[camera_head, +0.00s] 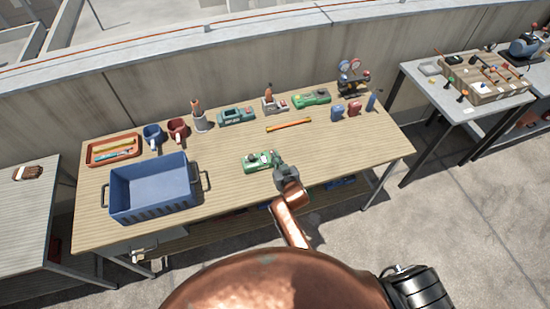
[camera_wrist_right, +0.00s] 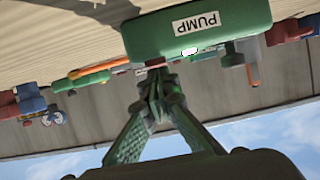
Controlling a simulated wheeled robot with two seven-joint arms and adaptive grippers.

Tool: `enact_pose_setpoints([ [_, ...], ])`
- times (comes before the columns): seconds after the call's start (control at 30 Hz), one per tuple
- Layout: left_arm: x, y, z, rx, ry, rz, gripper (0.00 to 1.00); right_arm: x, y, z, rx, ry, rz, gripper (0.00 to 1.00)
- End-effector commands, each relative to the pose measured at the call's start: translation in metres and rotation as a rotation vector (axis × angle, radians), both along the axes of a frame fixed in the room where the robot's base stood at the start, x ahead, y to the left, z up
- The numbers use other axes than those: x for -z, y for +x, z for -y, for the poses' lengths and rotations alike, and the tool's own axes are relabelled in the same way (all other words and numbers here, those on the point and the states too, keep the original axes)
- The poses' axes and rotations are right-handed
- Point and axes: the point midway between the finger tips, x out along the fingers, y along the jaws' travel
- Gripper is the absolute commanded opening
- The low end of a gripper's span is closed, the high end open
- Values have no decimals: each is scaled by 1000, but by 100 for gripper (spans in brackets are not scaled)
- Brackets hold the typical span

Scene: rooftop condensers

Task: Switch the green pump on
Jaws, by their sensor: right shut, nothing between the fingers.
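The green pump (camera_head: 259,161) sits near the middle of the wooden table in the head view. In the right wrist view, which is upside down, the pump (camera_wrist_right: 198,28) is close and bears a white PUMP label. My right gripper (camera_head: 281,162) is at the pump's right end in the head view. Its fingertips (camera_wrist_right: 157,82) are together and empty, close to the pump; I cannot tell whether they touch it. The switch's state cannot be made out. My left gripper is not in view.
A blue crate (camera_head: 152,188) stands left of the pump. Behind are a teal device (camera_head: 236,115), another green device (camera_head: 311,99), an orange bar (camera_head: 289,125), mugs (camera_head: 177,130) and an orange tray (camera_head: 114,149). Bare tabletop lies right of my gripper.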

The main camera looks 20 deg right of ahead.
Motion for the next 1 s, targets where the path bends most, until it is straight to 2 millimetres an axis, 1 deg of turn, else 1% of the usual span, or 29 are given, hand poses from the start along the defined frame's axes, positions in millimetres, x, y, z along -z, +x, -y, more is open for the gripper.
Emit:
enact_pose_setpoints([
  [0.03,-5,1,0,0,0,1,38,-5,0,0,0,0,1,0],
  [0.2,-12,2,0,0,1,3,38,-13,0,0,0,0,2,0],
  [0.57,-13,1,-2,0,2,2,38,-12,0,0,0,0,1,0],
  [0.67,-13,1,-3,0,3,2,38,-13,-3,0,0,0,1,0],
  [0.77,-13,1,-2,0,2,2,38,-17,-13,0,0,-1,2,0],
  [0.87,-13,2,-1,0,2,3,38,-23,-30,1,1,0,2,0],
  [1.0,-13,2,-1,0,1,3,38,-34,-59,2,0,1,1,0],
])
